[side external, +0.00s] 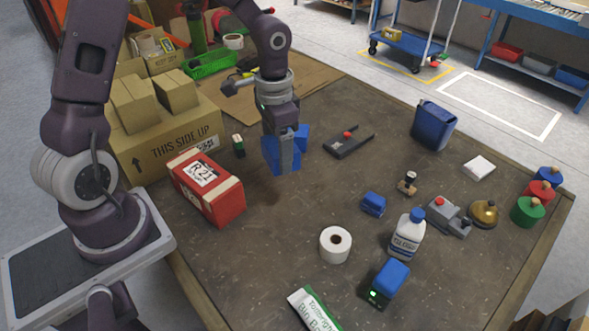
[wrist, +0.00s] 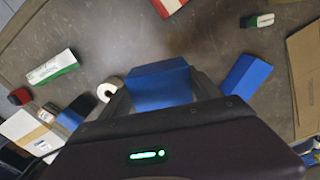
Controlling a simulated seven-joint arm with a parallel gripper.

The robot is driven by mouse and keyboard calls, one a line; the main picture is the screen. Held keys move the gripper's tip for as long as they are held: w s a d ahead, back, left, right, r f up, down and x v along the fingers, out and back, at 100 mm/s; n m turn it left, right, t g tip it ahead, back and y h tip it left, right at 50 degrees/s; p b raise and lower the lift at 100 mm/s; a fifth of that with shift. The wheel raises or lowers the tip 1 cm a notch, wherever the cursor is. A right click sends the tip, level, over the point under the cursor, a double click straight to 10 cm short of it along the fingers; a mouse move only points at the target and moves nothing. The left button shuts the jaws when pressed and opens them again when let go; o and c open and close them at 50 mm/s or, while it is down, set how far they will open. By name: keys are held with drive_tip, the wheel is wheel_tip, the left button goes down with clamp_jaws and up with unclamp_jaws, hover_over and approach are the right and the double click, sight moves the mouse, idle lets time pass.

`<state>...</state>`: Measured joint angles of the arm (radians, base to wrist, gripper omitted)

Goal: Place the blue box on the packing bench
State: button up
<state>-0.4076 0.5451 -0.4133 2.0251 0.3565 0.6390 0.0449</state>
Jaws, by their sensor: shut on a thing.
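My gripper (side external: 284,160) points down over the brown bench (side external: 270,250) and is shut on a blue box (side external: 270,158). In the wrist view the held blue box (wrist: 160,85) sits between the two fingers of my gripper (wrist: 160,100). A dark patch shows on the bench under the box; I cannot tell whether the box touches the surface. A second blue block (side external: 301,137) stands close behind the gripper, and it also shows to the right in the wrist view (wrist: 246,80).
A red box (side external: 215,195) lies to the left, in front of a large carton (side external: 160,150). A small green-and-black item (side external: 238,146) is nearby. Bench front of the gripper is clear.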

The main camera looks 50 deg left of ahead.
sight(274, 155)
drive_tip(key=n, duration=0.2)
drive_tip(key=w+n, duration=0.1)
drive_tip(key=shift+a+r, duration=0.3)
drive_tip(key=shift+a, duration=0.1)
drive_tip(key=s+d+m, duration=0.1)
drive_tip(key=m, duration=0.3)
drive_tip(key=s+d+f+m, duration=0.1)
drive_tip(key=m, duration=0.2)
drive_tip(key=s+d+f+m, duration=0.1)
drive_tip(key=m, duration=0.3)
drive_tip(key=shift+s+f+m, duration=0.15)
drive_tip(key=shift+s+m, duration=0.1)
drive_tip(key=shift+m, duration=0.05)
drive_tip(key=s+d+f+n, duration=0.2)
drive_tip(key=s+d+n, duration=0.35)
drive_tip(key=n, duration=0.95)
drive_tip(key=s+d+f+n, duration=0.25)
drive_tip(key=s+n, duration=0.65)
drive_tip(key=n, duration=0.7)
drive_tip(key=shift+w+f, duration=0.15)
drive_tip(key=shift+f, duration=2.2)
drive_tip(key=shift+w+f, duration=0.1)
drive_tip(key=shift+f, duration=2.25)
drive_tip(key=shift+f, duration=0.1)
drive_tip(key=o, duration=1.5)
